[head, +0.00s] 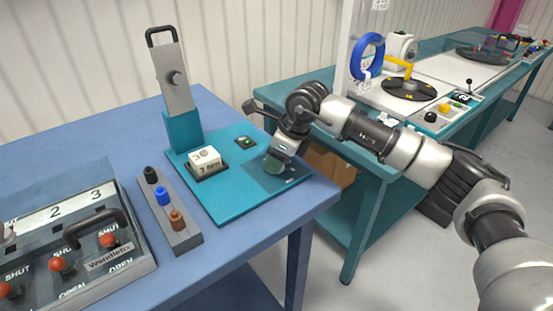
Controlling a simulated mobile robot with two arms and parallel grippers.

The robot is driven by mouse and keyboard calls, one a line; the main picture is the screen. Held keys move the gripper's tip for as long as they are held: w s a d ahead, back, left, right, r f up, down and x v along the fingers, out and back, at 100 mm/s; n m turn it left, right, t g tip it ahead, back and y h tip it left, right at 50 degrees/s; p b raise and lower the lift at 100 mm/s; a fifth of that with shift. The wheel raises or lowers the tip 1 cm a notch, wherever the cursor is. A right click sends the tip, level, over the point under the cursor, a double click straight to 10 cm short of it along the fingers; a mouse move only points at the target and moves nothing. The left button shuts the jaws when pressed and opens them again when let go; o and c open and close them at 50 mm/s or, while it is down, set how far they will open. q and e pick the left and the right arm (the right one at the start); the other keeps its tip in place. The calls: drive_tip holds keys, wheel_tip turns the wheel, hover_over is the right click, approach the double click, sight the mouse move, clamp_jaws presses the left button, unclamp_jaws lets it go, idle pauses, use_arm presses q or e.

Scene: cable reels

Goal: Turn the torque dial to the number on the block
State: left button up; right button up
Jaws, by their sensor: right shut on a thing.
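The white block (206,157) sits in a dark holder on the teal plate (222,208). Its front carries a small marking that seems to start with 3; I cannot read it surely. My right gripper (277,160) reaches in from the right and points down at the plate's right part. It is shut on a greenish round knob (272,165), which looks like the torque dial. The gripper hides most of the dial, so its scale and setting cannot be read. My left gripper is not in view.
A grey upright lever (175,85) stands on a teal post behind the block. A rack (183,238) with black, blue and brown pegs and a valve box (80,262) lie left. Another bench with a blue reel (367,56) stands behind my right arm.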

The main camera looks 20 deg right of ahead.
drive_tip(key=m+b, duration=0.1)
drive_tip(key=m, duration=0.2)
drive_tip(key=m+t+h+b, duration=0.1)
drive_tip(key=m, duration=0.1)
drive_tip(key=shift+m+t+h+b, duration=0.3)
drive_tip(key=shift+m+b, duration=0.05)
drive_tip(key=shift+m, duration=0.05)
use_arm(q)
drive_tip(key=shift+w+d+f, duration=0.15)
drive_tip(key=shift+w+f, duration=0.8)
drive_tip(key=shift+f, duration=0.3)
use_arm(e)
drive_tip(key=shift+m, duration=0.5)
drive_tip(key=o, duration=0.9)
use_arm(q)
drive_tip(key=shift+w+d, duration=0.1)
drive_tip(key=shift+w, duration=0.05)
use_arm(e)
drive_tip(key=v, duration=1)
drive_tip(key=shift+s+a+r, duration=0.2)
drive_tip(key=shift+r, duration=0.2)
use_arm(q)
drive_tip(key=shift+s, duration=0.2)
